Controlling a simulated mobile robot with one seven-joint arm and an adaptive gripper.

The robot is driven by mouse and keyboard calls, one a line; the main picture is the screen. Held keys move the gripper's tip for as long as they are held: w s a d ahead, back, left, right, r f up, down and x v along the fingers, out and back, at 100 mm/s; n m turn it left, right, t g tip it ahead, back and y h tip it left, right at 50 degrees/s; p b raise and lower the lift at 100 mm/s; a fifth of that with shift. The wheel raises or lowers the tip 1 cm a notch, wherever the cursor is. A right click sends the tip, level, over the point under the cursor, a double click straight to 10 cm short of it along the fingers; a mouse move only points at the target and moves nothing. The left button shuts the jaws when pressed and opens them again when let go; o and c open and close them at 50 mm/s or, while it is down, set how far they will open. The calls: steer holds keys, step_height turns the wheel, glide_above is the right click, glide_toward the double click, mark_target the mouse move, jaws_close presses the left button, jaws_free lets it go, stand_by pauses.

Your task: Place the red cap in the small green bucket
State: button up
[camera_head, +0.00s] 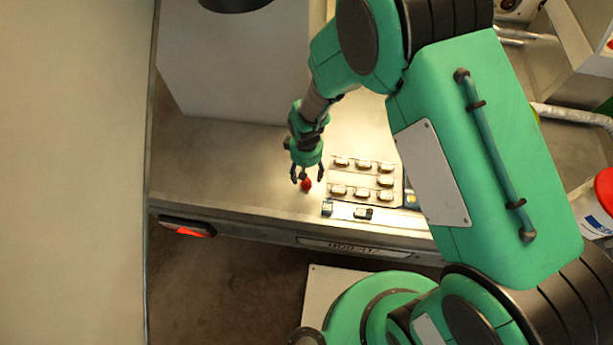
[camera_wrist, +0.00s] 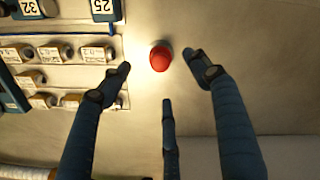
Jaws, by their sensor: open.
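The red cap (camera_head: 306,185) lies on the metal bench close to its front edge, left of a tray of small labelled blocks. In the wrist view the cap (camera_wrist: 160,58) shows whole, between and slightly beyond the fingertips. My gripper (camera_head: 306,178) points down over the cap with its three dark fingers spread. In the wrist view my gripper (camera_wrist: 158,72) is open and empty, with a gap on each side of the cap. I cannot make out the small green bucket; my arm hides much of the right side.
The block tray (camera_head: 366,181) is just right of the cap, with loose blocks (camera_head: 362,213) in front. A large pale box (camera_head: 235,70) stands behind. A white container with a red lid (camera_head: 604,187) is at far right. The bench left of the cap is clear.

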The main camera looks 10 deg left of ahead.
steer(key=shift+r, duration=1.6)
step_height(320, 180, up, 17)
steer(key=m+t, duration=0.1)
steer(key=m, duration=0.1)
glide_above(307, 180)
steer(key=w+d, duration=0.3)
steer(key=d, duration=0.4)
steer(key=s+d+r+m+t, duration=0.2)
steer(key=d+r, duration=0.5)
steer(key=r, duration=0.6)
steer(key=s+d+r+m+t, duration=0.2)
steer(key=s+d+r+m, duration=0.3)
steer(key=s+d+r, duration=0.9)
steer(key=s+r, duration=0.3)
steer(key=shift+s+d+t, duration=0.2)
steer(key=shift+d+t, duration=0.1)
steer(key=shift+d, duration=0.1)
steer(key=shift+o, duration=0.3)
